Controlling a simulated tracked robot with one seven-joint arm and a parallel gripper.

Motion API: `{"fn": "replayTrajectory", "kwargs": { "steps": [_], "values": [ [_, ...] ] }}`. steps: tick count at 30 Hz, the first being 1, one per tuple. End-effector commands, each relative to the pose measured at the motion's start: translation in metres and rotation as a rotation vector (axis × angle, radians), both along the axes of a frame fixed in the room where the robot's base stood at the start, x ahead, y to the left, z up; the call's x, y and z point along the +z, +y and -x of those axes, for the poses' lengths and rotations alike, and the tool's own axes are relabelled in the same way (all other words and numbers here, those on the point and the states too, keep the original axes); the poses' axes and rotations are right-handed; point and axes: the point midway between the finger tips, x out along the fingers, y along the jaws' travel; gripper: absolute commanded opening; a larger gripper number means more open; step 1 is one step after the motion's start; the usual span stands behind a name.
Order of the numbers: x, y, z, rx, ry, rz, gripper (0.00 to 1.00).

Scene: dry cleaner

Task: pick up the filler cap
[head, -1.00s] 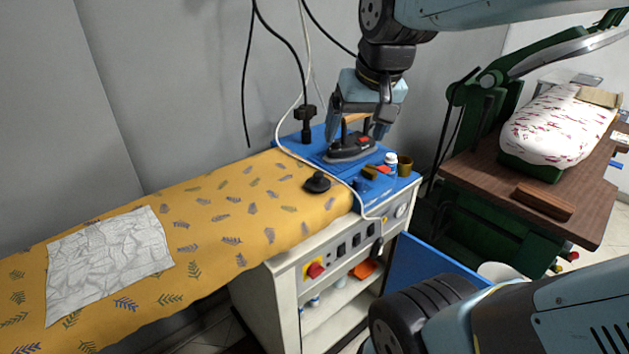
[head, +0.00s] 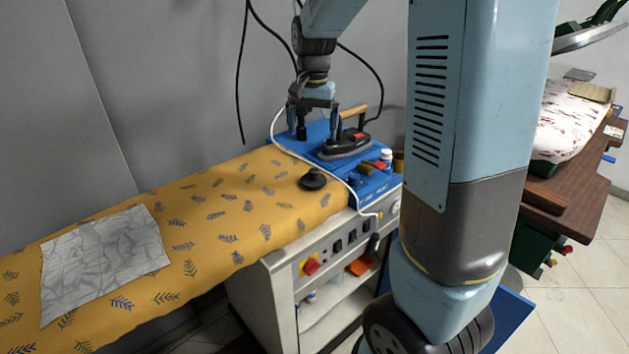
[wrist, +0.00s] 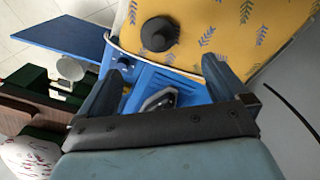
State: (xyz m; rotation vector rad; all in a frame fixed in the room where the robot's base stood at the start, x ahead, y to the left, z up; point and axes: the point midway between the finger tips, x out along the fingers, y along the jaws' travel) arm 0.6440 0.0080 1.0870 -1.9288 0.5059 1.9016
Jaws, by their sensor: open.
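The filler cap looks to be the round black cap with a raised knob (head: 313,180), standing on the yellow leaf-print board cover near the blue iron rest. It also shows at the top of the wrist view (wrist: 159,33), beyond my fingertips. My gripper (head: 312,122) is open and points down, above and behind the cap in the head view. Nothing is held between its fingers. The cap is apart from both fingers and fully visible.
The iron (head: 345,145) stands on the blue rest, right of my gripper. A white hose curves beside the cap. A crumpled grey cloth (head: 105,262) lies at left. Black cables hang behind.

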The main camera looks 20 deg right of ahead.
Motion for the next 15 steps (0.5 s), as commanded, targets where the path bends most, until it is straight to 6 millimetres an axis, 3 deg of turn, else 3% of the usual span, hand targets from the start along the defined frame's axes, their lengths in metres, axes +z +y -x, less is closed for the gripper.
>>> {"fn": "replayTrajectory", "kwargs": {
  "steps": [8,15],
  "values": [
    [-0.022,0.001,-0.009,-0.020,0.019,0.007,1.00],
    [-0.064,0.001,-0.008,-0.019,0.019,0.008,1.00]
  ]
}}
